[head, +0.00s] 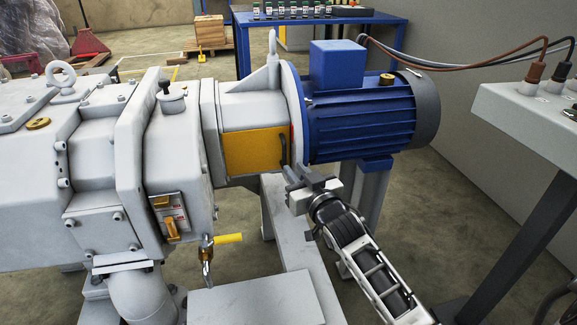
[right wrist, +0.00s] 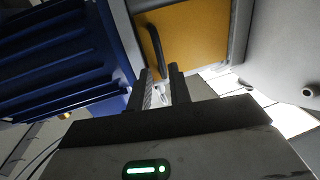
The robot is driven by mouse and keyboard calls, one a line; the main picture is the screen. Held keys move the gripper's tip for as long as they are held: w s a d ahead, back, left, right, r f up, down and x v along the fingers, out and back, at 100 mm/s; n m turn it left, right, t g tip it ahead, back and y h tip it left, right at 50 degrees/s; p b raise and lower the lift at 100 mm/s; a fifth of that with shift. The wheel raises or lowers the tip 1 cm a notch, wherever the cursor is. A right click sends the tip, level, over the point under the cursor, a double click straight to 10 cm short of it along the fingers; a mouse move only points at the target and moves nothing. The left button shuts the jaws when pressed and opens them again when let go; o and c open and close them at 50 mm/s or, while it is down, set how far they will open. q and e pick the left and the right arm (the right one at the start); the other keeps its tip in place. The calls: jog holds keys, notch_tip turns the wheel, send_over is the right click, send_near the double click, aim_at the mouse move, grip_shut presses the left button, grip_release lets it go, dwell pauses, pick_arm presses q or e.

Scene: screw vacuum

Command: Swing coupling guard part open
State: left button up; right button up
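The coupling guard part (head: 252,152) is a yellow-orange panel between the grey pump housing and the blue motor. It looks closed, lying flush in the housing opening. Its dark bar handle (head: 284,149) runs upright along its right edge in the head view. In the right wrist view the guard (right wrist: 195,40) fills the upper middle, with the handle (right wrist: 153,45) at its left. My right gripper (head: 297,180) is at the handle's lower end. In the wrist view its fingers (right wrist: 161,88) are apart, with a gap between them and the handle's end near their tips. My left gripper is not in view.
The blue motor (head: 358,115) is right of the guard, and the grey pump housing (head: 180,140) left. A yellow-handled valve (head: 228,239) stands below left. A grey box with cables (head: 530,110) is at the right. A blue table (head: 400,22) stands behind.

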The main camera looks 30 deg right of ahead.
aim_at(285, 158)
jog(key=w+b, duration=0.1)
jog(key=w, duration=0.3)
jog(key=shift+w+d, duration=0.15)
jog(key=shift+w, duration=0.25)
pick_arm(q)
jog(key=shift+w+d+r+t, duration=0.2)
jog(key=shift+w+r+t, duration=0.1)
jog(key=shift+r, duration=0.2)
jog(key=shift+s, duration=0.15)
pick_arm(e)
grip_shut()
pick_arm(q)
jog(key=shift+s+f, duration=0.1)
